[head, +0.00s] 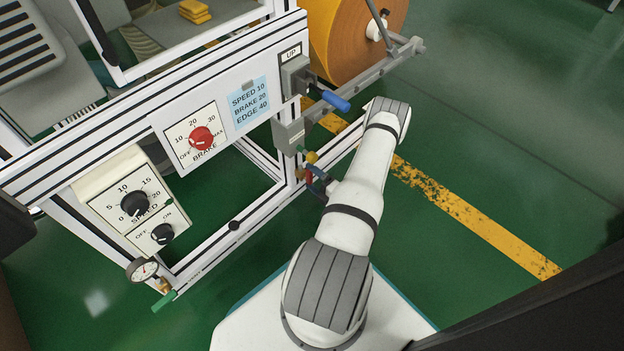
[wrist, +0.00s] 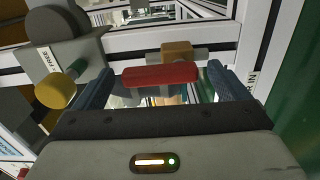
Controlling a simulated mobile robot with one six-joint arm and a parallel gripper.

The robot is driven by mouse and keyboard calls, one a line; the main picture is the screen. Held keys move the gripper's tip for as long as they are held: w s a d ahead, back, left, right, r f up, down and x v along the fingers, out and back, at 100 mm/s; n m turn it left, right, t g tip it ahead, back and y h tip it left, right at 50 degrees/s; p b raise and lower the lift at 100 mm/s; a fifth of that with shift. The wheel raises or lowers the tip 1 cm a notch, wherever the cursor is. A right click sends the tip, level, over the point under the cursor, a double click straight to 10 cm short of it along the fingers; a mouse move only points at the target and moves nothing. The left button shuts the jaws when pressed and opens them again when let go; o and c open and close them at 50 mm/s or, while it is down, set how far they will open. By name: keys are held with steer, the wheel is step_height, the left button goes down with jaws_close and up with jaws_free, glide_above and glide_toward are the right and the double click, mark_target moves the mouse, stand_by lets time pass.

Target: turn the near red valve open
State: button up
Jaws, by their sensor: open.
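The red valve handle (wrist: 160,76) lies level across the middle of the wrist view, in front of a brass valve body (wrist: 180,53) on a grey pipe. My gripper (wrist: 164,82) is open, with one blue-grey finger near each end of the handle. The handle lies between the fingers, with small gaps visible at both sides; depth is hard to judge. In the head view my gripper (head: 318,182) is at the machine's lower right corner, and a bit of the red handle (head: 308,177) shows beside it. My arm hides part of that area.
A yellow knob (wrist: 55,90) on a grey housing sits close to the left finger. White frame rails surround the valve. A blue-handled lever (head: 335,100) is above my gripper. A green-handled valve (head: 164,301) is at lower left. Green floor at right is open.

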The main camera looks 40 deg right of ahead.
steer(key=s+p, duration=0.2)
steer(key=s, duration=0.5)
steer(key=shift+s+d, duration=0.3)
stand_by(0.3)
